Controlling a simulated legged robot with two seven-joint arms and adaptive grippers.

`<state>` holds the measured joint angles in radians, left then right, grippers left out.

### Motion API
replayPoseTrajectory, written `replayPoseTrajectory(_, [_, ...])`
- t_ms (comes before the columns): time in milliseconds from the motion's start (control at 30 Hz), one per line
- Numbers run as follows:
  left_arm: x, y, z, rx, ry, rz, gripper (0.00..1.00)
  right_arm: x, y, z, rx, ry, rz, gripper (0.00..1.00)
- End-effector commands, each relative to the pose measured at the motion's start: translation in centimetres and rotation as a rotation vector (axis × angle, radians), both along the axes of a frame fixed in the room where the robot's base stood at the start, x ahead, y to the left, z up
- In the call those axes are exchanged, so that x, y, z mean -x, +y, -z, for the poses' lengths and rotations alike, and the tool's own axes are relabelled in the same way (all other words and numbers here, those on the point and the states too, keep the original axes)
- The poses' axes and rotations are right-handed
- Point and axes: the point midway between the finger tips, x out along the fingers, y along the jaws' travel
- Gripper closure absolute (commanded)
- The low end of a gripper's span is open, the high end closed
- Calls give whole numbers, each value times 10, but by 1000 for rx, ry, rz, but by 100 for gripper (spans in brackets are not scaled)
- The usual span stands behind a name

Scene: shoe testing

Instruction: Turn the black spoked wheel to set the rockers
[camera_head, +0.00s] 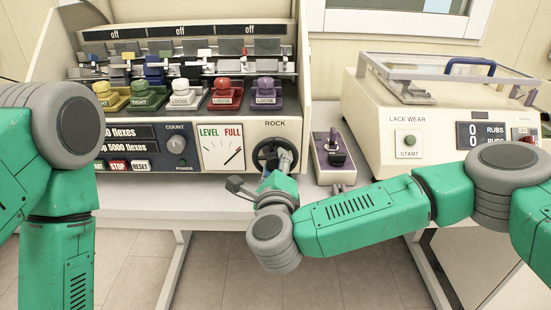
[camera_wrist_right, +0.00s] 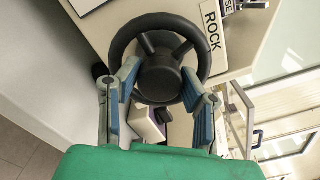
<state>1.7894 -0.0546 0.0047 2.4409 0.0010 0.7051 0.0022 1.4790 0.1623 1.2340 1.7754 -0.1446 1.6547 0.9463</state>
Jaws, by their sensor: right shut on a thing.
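The black spoked wheel (camera_head: 261,146) is on the front panel of the flex machine, under the label ROCK. In the right wrist view the wheel (camera_wrist_right: 159,76) fills the upper middle, with its hub, spokes and rim showing. My right gripper (camera_head: 279,162) is at the wheel, its fingers covering part of it in the head view. In the right wrist view its two blue-grey fingers (camera_wrist_right: 160,82) lie on either side of the hub, shut on the wheel. The gauge marked LEVEL and FULL (camera_head: 220,148) is left of the wheel. My left gripper is out of view.
Coloured knobs marked tight or loose, such as the purple one (camera_head: 266,91), stand in a row above the panel. A small box with a dark switch (camera_head: 331,158) is right of the wheel. The lace wear machine (camera_head: 376,119) stands further right, behind my right arm.

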Motion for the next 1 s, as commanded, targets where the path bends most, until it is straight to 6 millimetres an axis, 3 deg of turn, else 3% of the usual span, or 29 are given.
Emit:
replayPoseTrajectory(300, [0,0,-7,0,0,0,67,2,2,4,116,10,-7,95])
replayPoseTrajectory(800, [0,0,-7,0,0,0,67,3,2,6,136,13,-8,95])
replayPoseTrajectory(833, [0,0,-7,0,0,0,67,3,2,7,136,13,-8,62])
replayPoseTrajectory(867, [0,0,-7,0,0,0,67,3,2,6,136,13,-8,52])
replayPoseTrajectory(900, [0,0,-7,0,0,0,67,3,2,6,135,12,-8,46])
replayPoseTrajectory(1000, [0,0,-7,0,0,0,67,2,1,4,134,8,-6,46])
